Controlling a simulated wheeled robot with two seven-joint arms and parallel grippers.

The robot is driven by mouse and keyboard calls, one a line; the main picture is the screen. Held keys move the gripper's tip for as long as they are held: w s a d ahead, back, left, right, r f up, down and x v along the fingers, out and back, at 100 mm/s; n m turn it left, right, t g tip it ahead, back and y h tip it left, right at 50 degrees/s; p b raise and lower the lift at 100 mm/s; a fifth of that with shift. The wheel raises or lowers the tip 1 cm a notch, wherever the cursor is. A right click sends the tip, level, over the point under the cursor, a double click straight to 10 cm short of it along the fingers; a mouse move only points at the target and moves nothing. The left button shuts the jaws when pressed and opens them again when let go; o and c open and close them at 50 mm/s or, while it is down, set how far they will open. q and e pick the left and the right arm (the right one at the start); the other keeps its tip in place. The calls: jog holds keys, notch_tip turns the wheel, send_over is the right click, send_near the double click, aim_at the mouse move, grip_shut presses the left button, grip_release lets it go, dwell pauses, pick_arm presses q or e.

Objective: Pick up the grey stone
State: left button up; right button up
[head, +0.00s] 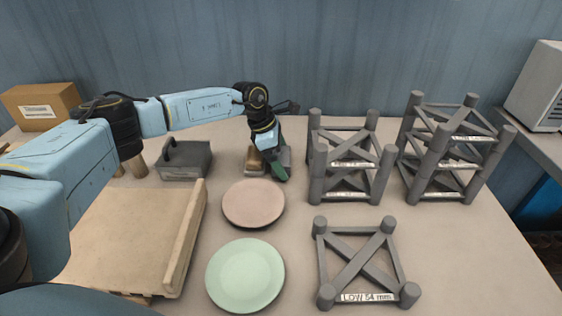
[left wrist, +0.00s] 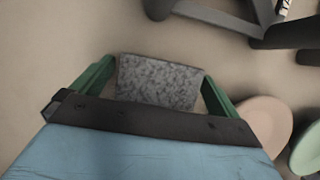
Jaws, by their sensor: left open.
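The grey stone (left wrist: 158,82) is a speckled grey block, seen in the left wrist view between the two green fingers of my left gripper (left wrist: 160,74). The fingers stand open, one on each side of it, with the near part of the stone hidden behind the gripper body. In the head view my left gripper (head: 270,165) reaches down at the back middle of the table, behind the pink plate, and largely covers the stone there. I cannot tell whether the fingers touch it. My right gripper is not in view.
A pink plate (head: 253,203) and a green plate (head: 245,275) lie in front. Grey racks (head: 350,165) stand to the right, one low rack (head: 365,262) nearer.

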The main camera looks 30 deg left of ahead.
aim_at(288, 155)
pick_arm(q)
jog(key=c, duration=1.1)
jog(key=shift+r, duration=0.15)
notch_tip(288, 155, up, 4)
jog(key=shift+p, duration=0.35)
notch_tip(288, 155, up, 6)
jog(key=shift+f+p, duration=0.1)
jog(key=shift+p, duration=0.25)
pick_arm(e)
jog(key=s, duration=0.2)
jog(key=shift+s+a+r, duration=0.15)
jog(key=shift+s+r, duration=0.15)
